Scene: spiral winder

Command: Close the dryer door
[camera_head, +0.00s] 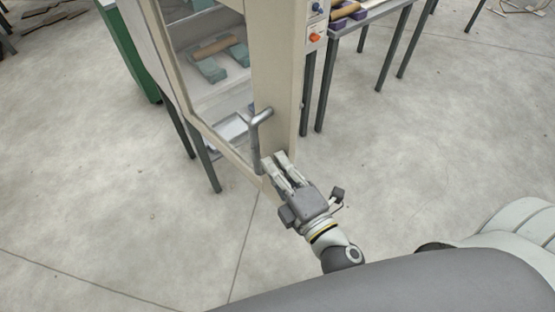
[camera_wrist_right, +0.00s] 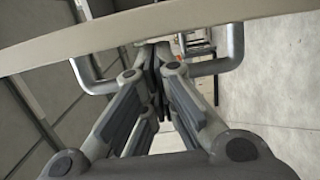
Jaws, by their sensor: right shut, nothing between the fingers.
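The dryer door (camera_head: 183,75) is a tall panel with a pale frame and a large glass pane. How far it stands open is hard to tell. Its grey bent-bar handle (camera_head: 257,140) sits low near the door's right edge; in the right wrist view both bends of the handle (camera_wrist_right: 231,55) show beneath the pale door edge (camera_wrist_right: 150,28). My right gripper (camera_head: 277,162) is shut and empty, its fingertips close beside the handle's lower end. The fingers (camera_wrist_right: 155,72) hide the handle's middle, so contact is unclear. My left gripper is out of view.
Behind the glass, a tan roll (camera_head: 214,47) lies across teal blocks (camera_head: 209,69). Blue and orange buttons (camera_head: 314,37) are on the cabinet's right face. A grey-legged table (camera_head: 392,50) stands at the back right, a green panel (camera_head: 125,48) at left. The front floor is clear.

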